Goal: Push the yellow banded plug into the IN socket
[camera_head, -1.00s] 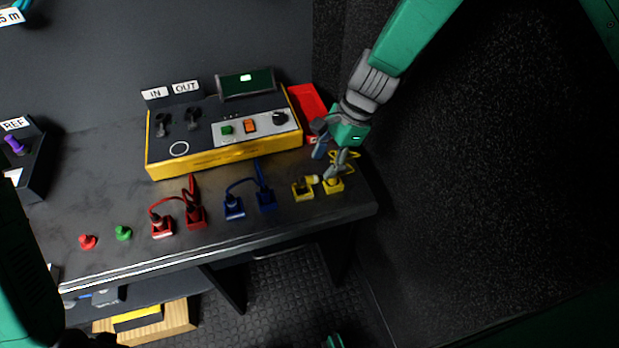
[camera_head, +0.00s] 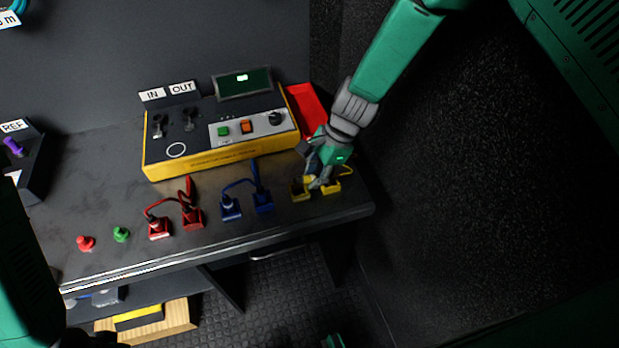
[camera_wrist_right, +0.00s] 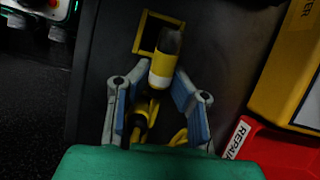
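The yellow banded plug (camera_wrist_right: 165,62) shows in the right wrist view with a dark body and a yellow and white band, by a yellow square holder (camera_wrist_right: 145,38). My right gripper (camera_wrist_right: 160,78) is open, with its blue-padded fingers apart on either side of the plug's near end. In the head view the right gripper (camera_head: 316,184) is down at the yellow holders (camera_head: 298,193) and hides most of the plug. The IN socket (camera_head: 158,128) is on the yellow-edged box, below the IN label (camera_head: 152,95). Only my left arm shows at the lower left; its fingertips do not.
Blue plugs (camera_head: 231,207) and red plugs (camera_head: 158,228) with cords stand left of the yellow ones. A red bin (camera_head: 304,105) lies right of the box. Green and red knobs (camera_head: 86,243) stand at the left. The bench front strip is mostly clear.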

